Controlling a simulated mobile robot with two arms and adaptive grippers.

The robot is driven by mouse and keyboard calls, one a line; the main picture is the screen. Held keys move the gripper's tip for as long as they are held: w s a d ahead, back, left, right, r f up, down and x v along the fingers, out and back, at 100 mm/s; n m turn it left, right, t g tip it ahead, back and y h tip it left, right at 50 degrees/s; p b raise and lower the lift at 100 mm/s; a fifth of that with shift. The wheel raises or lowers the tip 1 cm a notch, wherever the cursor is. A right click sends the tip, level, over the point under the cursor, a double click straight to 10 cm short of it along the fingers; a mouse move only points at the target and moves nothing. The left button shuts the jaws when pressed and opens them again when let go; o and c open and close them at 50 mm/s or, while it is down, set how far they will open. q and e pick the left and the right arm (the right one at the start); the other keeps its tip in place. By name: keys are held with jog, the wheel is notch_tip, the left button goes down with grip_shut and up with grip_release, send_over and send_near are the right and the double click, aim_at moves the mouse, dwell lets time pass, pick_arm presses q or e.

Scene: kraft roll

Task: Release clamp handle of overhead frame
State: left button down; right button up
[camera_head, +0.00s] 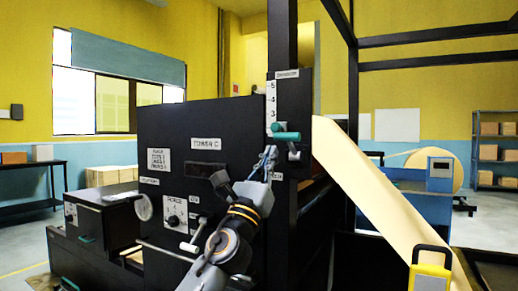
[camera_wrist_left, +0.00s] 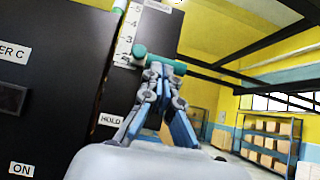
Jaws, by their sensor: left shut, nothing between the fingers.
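The clamp handle (camera_head: 286,136) is a teal bar lying roughly level on the dark post of the overhead frame (camera_head: 283,60), beside a white numbered scale (camera_head: 271,105). In the left wrist view the teal handle (camera_wrist_left: 158,62) shows just beyond my fingertips. My left gripper (camera_head: 270,152) is shut and empty, with its tips just below and left of the handle. Whether the tips touch the handle I cannot tell. A small silver lever (camera_head: 293,154) is under the handle. A HOLD label (camera_wrist_left: 111,119) is on the post. My right gripper is in neither view.
A dark machine panel (camera_head: 190,125) with labels and a dial stands left of the post. Brown kraft paper (camera_head: 375,190) slopes down to the right. Shelves with boxes (camera_head: 490,150) stand far back.

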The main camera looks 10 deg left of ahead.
pick_arm(q)
jog(key=s+a+r, duration=0.2)
jog(key=s, duration=0.3)
jog(key=shift+s+a+b, duration=0.2)
jog(key=shift+b, duration=0.1)
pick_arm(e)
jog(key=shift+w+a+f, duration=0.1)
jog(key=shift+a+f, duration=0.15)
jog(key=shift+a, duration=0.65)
